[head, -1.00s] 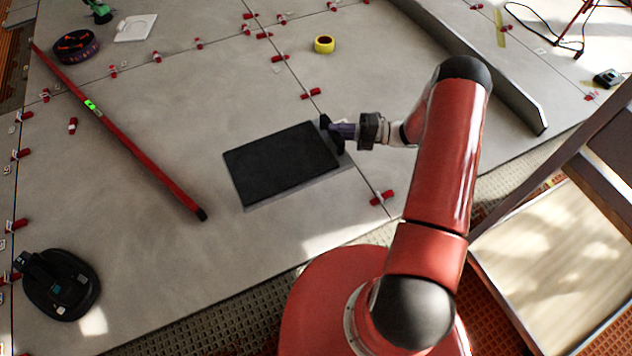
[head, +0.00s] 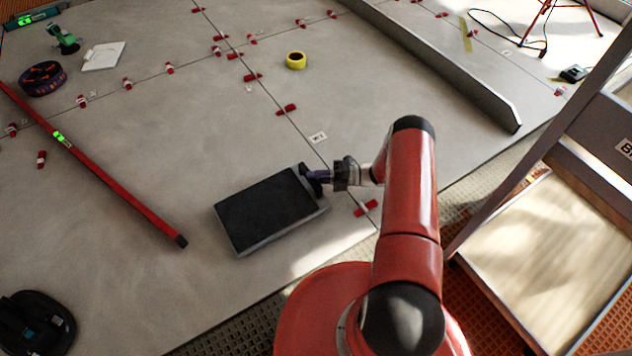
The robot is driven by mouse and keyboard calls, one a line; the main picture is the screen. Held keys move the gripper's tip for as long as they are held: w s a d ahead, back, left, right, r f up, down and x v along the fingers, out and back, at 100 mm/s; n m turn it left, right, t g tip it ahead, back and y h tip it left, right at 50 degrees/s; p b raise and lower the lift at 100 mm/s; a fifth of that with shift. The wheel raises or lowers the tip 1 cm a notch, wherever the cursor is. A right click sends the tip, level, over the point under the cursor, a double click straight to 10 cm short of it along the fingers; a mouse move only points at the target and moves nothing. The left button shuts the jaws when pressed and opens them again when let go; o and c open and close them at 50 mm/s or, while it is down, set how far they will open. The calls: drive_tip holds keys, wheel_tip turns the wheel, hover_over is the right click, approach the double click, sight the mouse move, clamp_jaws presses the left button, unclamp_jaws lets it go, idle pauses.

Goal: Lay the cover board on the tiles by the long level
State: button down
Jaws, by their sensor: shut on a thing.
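The cover board (head: 266,208) is a dark, flat rectangle with a lighter grey edge on its near side. It is over the large grey tiles (head: 165,120); I cannot tell whether it touches them or hangs just above. My gripper (head: 312,181) is shut on its upper right corner area. The fingertips are partly hidden by the small view. The long level (head: 120,182) is a red bar with a green-lit vial, lying slantwise on the tiles to the left of the board. A gap of bare tile separates its near end from the board.
Red levelling clips (head: 286,110) line the joints. A yellow tape roll (head: 296,60) lies beyond the board. A black device (head: 35,325) sits at lower left.

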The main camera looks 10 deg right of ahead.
wheel_tip(320, 180, down, 2)
drive_tip(key=c, duration=1.3)
unclamp_jaws()
drive_tip(key=shift+d, duration=0.1)
